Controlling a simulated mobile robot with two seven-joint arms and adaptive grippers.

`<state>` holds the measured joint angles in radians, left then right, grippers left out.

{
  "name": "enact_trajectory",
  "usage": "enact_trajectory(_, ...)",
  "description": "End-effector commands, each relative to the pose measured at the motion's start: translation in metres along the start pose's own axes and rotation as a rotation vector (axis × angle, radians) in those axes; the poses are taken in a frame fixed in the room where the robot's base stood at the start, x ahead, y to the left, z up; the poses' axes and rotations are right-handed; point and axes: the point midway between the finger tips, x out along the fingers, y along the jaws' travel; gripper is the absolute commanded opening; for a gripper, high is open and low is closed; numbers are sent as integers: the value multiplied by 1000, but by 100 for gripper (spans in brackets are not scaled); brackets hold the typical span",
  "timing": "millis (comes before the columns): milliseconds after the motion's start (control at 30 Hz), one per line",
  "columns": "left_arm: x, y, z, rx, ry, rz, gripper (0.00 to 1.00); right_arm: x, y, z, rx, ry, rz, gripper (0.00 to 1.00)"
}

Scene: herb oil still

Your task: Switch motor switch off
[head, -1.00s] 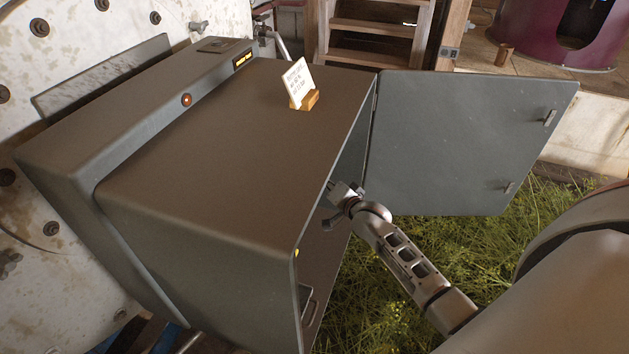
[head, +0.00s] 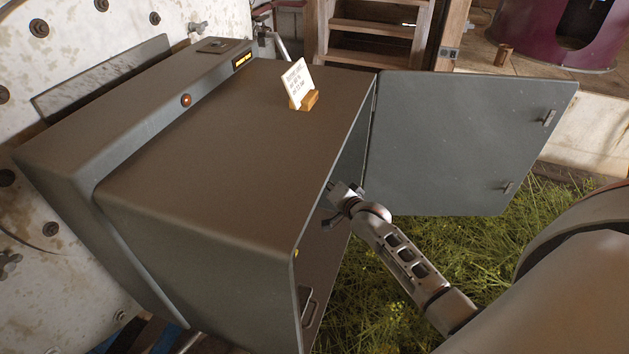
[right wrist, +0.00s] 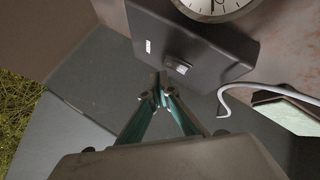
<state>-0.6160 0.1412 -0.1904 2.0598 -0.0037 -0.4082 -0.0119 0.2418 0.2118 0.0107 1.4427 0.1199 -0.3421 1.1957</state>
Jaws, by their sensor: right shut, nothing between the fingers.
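The motor switch (right wrist: 178,65) looks like a small rocker on the face of a dark box, in the right wrist view. A small white mark sits beside it on the same box (right wrist: 205,52). My right gripper (right wrist: 158,82) is shut and empty, its fingertips close to the switch; I cannot tell whether they touch it. In the head view my right gripper (head: 338,192) is at the open front of the grey cabinet (head: 210,160). The cabinet's top and side hide the switch there. My left gripper is not in view.
The cabinet door (head: 465,140) stands open to the right. A round dial (right wrist: 215,6) and a pale cable (right wrist: 240,88) are near the switch box. Grass lies below.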

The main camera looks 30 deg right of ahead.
Motion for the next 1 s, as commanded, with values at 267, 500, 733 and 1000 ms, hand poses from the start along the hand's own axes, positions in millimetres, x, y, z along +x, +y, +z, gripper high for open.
enact_trajectory(267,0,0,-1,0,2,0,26,0,0,0,0,0,0,0)
enact_trajectory(500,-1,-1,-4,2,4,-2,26,4,-4,2,2,1,-1,0)
enact_trajectory(733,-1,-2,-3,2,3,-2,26,6,-5,4,0,1,0,0)
enact_trajectory(1000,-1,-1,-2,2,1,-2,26,6,-4,4,0,0,0,0)
